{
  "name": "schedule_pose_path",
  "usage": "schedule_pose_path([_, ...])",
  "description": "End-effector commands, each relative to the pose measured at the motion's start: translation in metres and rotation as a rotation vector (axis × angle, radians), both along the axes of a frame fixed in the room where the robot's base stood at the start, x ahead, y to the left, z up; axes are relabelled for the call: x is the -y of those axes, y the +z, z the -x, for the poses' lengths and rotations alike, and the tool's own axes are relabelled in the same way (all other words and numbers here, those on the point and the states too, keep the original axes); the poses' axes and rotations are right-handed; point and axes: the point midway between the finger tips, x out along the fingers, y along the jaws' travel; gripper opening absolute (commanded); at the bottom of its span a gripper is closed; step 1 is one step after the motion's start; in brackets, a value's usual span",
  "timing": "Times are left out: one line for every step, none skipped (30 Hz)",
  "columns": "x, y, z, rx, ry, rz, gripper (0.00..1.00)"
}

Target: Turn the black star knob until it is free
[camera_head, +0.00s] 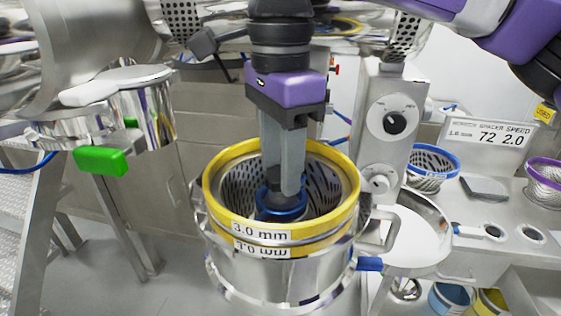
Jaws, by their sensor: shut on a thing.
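My gripper (284,192) points straight down into a round perforated metal basket with a yellow rim (345,172). Its fingers are shut on the black star knob at the basket's middle. The knob is almost wholly hidden by the fingers, so its arms and thread cannot be made out. A blue ring (283,215) shows just below the fingertips. The rim carries a "3.0 mm" label, with a second label below it. The basket sits in a shiny metal housing (285,272).
A column with a dial (394,122) stands close right of the basket. A bench holds a blue-rimmed basket (432,170), a purple-rimmed one (546,172) and a sign (487,135). A metal part with a green handle (101,160) juts in at left. Steps (30,235) stand at far left.

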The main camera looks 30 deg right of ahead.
Motion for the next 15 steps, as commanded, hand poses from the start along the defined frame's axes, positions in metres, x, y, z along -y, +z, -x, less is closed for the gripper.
schedule_pose_path([-0.0006, 0.0009, -0.0007, 0.003, 0.045, -0.003, 0.01])
schedule_pose_path([-0.0006, 0.0009, -0.0007, 0.003, 0.072, -0.003, 0.01])
schedule_pose_path([-0.0006, 0.0008, -0.0005, 0.003, 0.109, -0.003, 0.01])
schedule_pose_path([-0.0006, 0.0008, -0.0005, 0.003, 0.136, -0.003, 0.01])
schedule_pose_path([-0.0005, 0.0008, -0.0004, 0.003, 0.161, -0.002, 0.01])
schedule_pose_path([-0.0004, 0.0007, -0.0003, 0.002, 0.195, -0.002, 0.01])
schedule_pose_path([-0.0003, 0.0007, -0.0002, 0.002, 0.22, -0.002, 0.01])
schedule_pose_path([-0.0003, 0.0008, -0.0002, 0.002, 0.244, -0.002, 0.01])
schedule_pose_path([-0.0003, 0.0008, -0.0001, 0.002, 0.275, -0.002, 0.01])
schedule_pose_path([-0.0004, 0.0008, -0.0001, 0.002, 0.297, -0.002, 0.01])
schedule_pose_path([-0.0004, 0.0008, -0.0001, 0.003, 0.317, -0.002, 0.01])
schedule_pose_path([-0.0004, 0.0009, 0.0, 0.003, 0.344, -0.002, 0.01])
schedule_pose_path([-0.0004, 0.0009, 0.0, 0.003, 0.363, -0.002, 0.01])
schedule_pose_path([-0.0003, 0.0009, 0.0, 0.003, 0.379, -0.002, 0.01])
schedule_pose_path([-0.0003, 0.0009, 0.0001, 0.003, 0.402, -0.002, 0.01])
